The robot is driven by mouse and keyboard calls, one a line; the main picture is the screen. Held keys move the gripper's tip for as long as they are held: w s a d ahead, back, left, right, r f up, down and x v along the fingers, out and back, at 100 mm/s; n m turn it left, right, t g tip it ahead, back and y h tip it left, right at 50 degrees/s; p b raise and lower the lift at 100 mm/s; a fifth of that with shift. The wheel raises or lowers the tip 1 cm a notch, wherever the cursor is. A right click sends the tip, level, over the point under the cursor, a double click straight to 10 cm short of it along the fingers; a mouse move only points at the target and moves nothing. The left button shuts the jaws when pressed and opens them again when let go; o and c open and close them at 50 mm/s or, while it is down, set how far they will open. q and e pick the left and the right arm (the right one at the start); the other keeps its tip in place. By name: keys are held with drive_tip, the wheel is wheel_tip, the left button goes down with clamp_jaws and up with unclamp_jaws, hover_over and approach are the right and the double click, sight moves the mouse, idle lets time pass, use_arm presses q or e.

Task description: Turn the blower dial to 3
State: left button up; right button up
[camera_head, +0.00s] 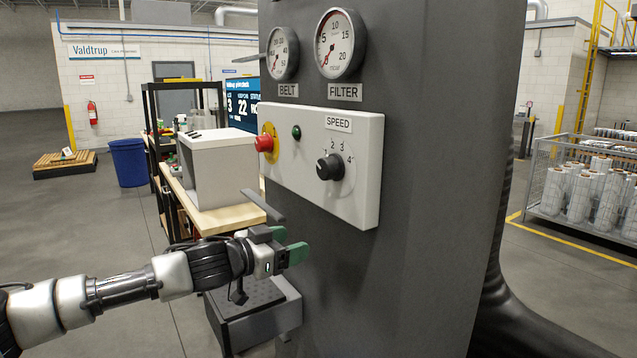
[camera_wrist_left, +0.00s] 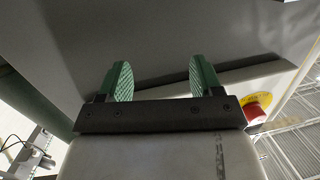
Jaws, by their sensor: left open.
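The blower dial (camera_head: 330,167) is a black knob under the SPEED label, with numbers 1 to 4 around its top. It sits on a white control panel (camera_head: 370,170) on a dark grey machine. Where its pointer stands is too small to tell. My left gripper (camera_head: 290,254) is below and left of the panel, apart from the dial, with its green fingers toward the machine. In the left wrist view the two green fingers (camera_wrist_left: 158,82) are spread with nothing between them. The dial is not visible there. My right gripper is out of view.
A red emergency button (camera_head: 264,143) and a green button (camera_head: 296,132) are on the panel left of the dial. BELT (camera_head: 283,58) and FILTER (camera_head: 340,44) gauges are above. A grey step-like box (camera_head: 255,310) stands below my gripper. A workbench (camera_head: 222,216) is behind.

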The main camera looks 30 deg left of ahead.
use_arm(q)
drive_tip(key=s+d+r+m+h, duration=0.15)
drive_tip(key=s+r, duration=0.35)
drive_tip(key=r, duration=0.6)
drive_tip(key=h+b, duration=0.1)
drive_tip(key=h, duration=0.1)
approach(322, 169)
drive_tip(key=shift+y, duration=0.25)
drive_tip(key=p+x, duration=0.1)
drive_tip(key=x, duration=0.1)
drive_tip(key=p+x, duration=0.2)
drive_tip(key=shift+w+d+r, duration=0.15)
drive_tip(key=shift+w+r, duration=0.1)
drive_tip(key=p+x, duration=0.4)
drive_tip(key=p, duration=1)
drive_tip(key=shift+w+r+p, duration=0.2)
drive_tip(key=shift+p, duration=0.1)
drive_tip(key=shift+w+d+f+p, duration=0.2)
drive_tip(key=shift+w+f+p, duration=0.1)
drive_tip(key=shift+p, duration=0.3)
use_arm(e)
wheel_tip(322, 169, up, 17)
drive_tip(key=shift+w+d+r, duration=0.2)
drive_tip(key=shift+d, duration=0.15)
use_arm(q)
drive_tip(key=c, duration=0.9)
